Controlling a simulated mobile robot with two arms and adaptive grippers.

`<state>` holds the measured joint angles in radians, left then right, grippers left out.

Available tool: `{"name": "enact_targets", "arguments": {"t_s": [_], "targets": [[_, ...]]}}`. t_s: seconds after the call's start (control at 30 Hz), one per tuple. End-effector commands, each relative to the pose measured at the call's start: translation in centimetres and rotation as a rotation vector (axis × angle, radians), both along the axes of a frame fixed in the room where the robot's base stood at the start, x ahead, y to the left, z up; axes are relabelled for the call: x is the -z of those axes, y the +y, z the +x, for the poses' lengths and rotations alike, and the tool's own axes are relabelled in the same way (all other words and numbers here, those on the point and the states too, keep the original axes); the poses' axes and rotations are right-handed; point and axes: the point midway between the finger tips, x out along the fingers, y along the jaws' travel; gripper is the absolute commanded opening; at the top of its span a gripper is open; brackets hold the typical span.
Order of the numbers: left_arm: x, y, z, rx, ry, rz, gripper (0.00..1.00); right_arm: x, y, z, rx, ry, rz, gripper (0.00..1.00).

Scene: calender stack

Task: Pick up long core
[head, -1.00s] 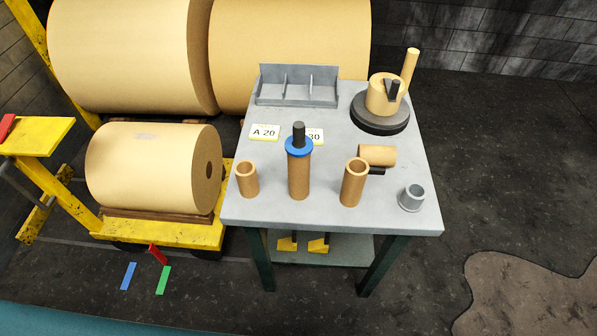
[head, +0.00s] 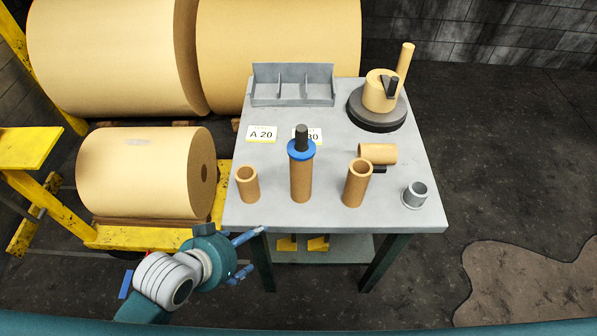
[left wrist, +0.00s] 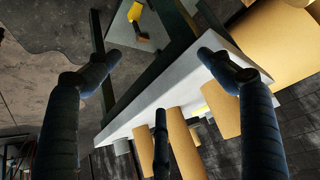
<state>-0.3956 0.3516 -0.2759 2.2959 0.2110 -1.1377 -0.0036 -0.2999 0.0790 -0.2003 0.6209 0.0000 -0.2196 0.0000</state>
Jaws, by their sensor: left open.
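Brown cardboard cores stand on the grey table (head: 330,212). The tallest (head: 301,182) is upright in the middle, with a blue collar (head: 301,150) and a black plug (head: 301,132) at its top. A medium open core (head: 356,186) stands to its right, a shorter one (head: 248,186) to its left. Another core (head: 377,154) lies on its side behind. My left gripper (head: 255,249) is open and empty by the table's front left corner, apart from the cores. In the left wrist view its fingers (left wrist: 160,55) are spread, with the tilted table edge beyond. My right gripper is out of view.
A grey divided tray (head: 292,99), a label A 20 (head: 262,134), a dark round base with a tan roll (head: 381,92) and a grey cup (head: 415,194) are on the table. Floor on the right is open.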

Motion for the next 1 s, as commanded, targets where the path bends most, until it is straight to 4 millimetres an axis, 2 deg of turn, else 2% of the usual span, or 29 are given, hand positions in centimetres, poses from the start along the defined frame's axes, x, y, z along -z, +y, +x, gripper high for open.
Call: {"name": "enact_targets", "arguments": {"t_s": [0.03, 0.13, 0.3, 0.53, 0.73, 1.0], "targets": [[-2.2, -1.0, 0.7, 0.047, -0.052, -0.015, 0.8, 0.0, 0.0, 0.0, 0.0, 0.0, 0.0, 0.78], [-3.2, -2.8, 2.6, 0.126, -0.132, -0.06, 0.8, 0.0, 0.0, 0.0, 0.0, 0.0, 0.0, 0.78], [-6.3, -5.6, 5.0, 0.257, -0.268, -0.158, 0.8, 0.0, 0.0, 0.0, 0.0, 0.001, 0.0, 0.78], [-9.6, -6.5, 6.9, 0.349, -0.384, -0.267, 0.8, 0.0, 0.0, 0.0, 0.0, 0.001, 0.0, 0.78], [-10.5, -6.9, 7.9, 0.359, -0.415, -0.306, 0.8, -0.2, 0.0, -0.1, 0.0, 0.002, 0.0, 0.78], [-9.0, -9.8, 10.4, 0.359, -0.415, -0.306, 0.8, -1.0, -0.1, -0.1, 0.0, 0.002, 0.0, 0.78]]}}
